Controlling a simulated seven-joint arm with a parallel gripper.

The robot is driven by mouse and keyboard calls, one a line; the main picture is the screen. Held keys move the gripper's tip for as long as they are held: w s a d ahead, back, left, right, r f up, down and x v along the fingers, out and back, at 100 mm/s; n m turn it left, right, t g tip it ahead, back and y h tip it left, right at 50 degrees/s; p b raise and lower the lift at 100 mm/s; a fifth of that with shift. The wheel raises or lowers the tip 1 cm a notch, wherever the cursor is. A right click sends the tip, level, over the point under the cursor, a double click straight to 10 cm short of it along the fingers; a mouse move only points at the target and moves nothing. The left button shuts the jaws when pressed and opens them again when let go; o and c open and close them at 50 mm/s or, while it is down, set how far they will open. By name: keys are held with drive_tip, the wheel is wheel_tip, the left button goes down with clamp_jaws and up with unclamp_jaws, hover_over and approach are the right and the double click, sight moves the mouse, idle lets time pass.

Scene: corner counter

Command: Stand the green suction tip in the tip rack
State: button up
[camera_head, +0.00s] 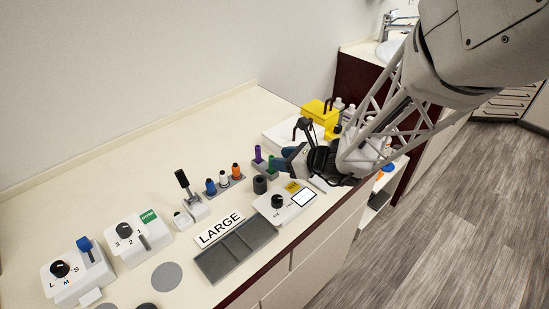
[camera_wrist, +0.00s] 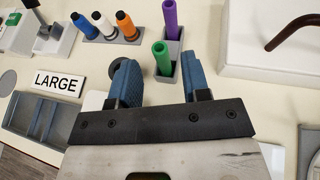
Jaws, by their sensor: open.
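The green suction tip (camera_wrist: 162,60) stands in a small grey rack (camera_wrist: 176,72) in the wrist view. A purple tip (camera_wrist: 170,20) stands just beyond it in the same rack. My gripper (camera_wrist: 158,66) is open, its blue fingers apart on either side of the green tip in the picture; I see no contact. In the head view my gripper (camera_head: 283,160) is beside the purple tip (camera_head: 258,154) and hides much of the rack's right side. Another grey rack (camera_wrist: 100,38) holds a blue, a white and an orange tip.
A LARGE sign (camera_head: 219,229) and a grey compartment tray (camera_head: 235,250) lie towards the front. A white box with a dial (camera_head: 285,205) and a black cylinder (camera_head: 260,184) are near the gripper. A white platform with a dark bent handle (camera_wrist: 295,30) stands right of the rack.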

drive_tip(key=shift+v, duration=2.9)
drive_tip(key=shift+s+r, duration=0.1)
drive_tip(key=shift+s+a+r+n, duration=0.1)
drive_tip(key=shift+s+r+n, duration=0.1)
drive_tip(key=shift+n, duration=0.2)
drive_tip(key=s+d+r+n+g+h, duration=0.1)
drive_tip(key=s+d+r+n+h, duration=0.3)
drive_tip(key=s+n, duration=0.3)
drive_tip(key=s+d+r+n+g+h, duration=0.1)
drive_tip(key=s+d+r+n+h, duration=0.3)
drive_tip(key=s+n, duration=0.3)
drive_tip(key=s+d+r+n+g+h, duration=0.2)
drive_tip(key=s+d+r+n+h, duration=0.2)
drive_tip(key=s+n, duration=0.3)
drive_tip(key=shift+s+d+n, duration=0.4)
drive_tip(key=shift+d+n, duration=0.35)
drive_tip(key=shift+n, duration=0.25)
